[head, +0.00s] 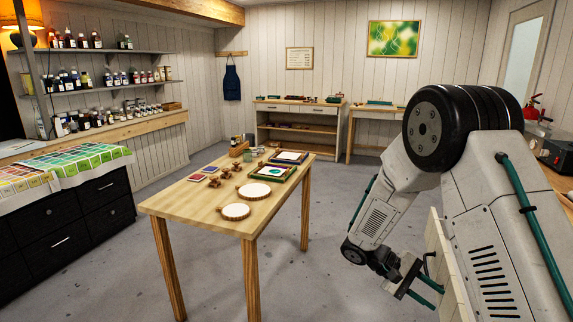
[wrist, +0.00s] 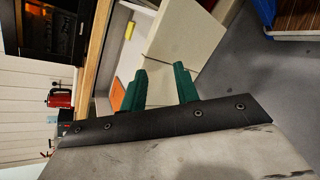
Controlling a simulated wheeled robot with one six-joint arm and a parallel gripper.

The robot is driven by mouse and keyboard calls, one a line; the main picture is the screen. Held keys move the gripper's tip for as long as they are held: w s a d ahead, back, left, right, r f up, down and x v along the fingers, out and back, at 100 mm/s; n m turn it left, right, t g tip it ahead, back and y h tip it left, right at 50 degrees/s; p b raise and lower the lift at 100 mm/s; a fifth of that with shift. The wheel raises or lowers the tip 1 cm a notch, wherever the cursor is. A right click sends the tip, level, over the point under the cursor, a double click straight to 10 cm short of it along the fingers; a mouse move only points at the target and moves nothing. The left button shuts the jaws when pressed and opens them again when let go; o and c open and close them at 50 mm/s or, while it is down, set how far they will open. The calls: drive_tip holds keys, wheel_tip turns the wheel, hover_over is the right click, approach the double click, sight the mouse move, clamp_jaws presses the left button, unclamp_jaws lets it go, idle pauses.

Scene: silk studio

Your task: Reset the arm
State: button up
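My arm is folded at the right of the head view, its forearm hanging down. My gripper (head: 424,291) is low at the right of the wooden table, beside a pale upright panel (head: 440,262). Its two green fingers stand apart with nothing seen between them. They also show apart in the wrist view (wrist: 161,88), in front of a pale board-like surface. Whether the fingers touch that surface I cannot tell.
The wooden table (head: 205,197) holds round white hoops (head: 236,211), framed pieces and small wooden items. A black drawer cabinet (head: 62,238) stands at left, and shelves of bottles (head: 109,87) hang behind it. Grey floor (head: 335,225) is clear between the table and my arm.

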drive_tip(key=s+a+r+m+t+y, duration=0.1)
drive_tip(key=s+a+r+t+y, duration=0.1)
drive_tip(key=s+r, duration=0.5)
drive_tip(key=s+a+r+t+y, duration=0.3)
drive_tip(key=s+r+y, duration=0.2)
drive_tip(key=s+r, duration=0.3)
drive_tip(key=s+a+r+m+t+y, duration=0.1)
drive_tip(key=s+a+r+t+y, duration=0.1)
drive_tip(key=s+r, duration=0.5)
drive_tip(key=shift+s+a+r+m+t+y, duration=0.35)
drive_tip(key=shift+s+a+y, duration=0.7)
drive_tip(key=shift+s, duration=1.2)
drive_tip(key=shift+o, duration=0.2)
drive_tip(key=shift+d, duration=0.2)
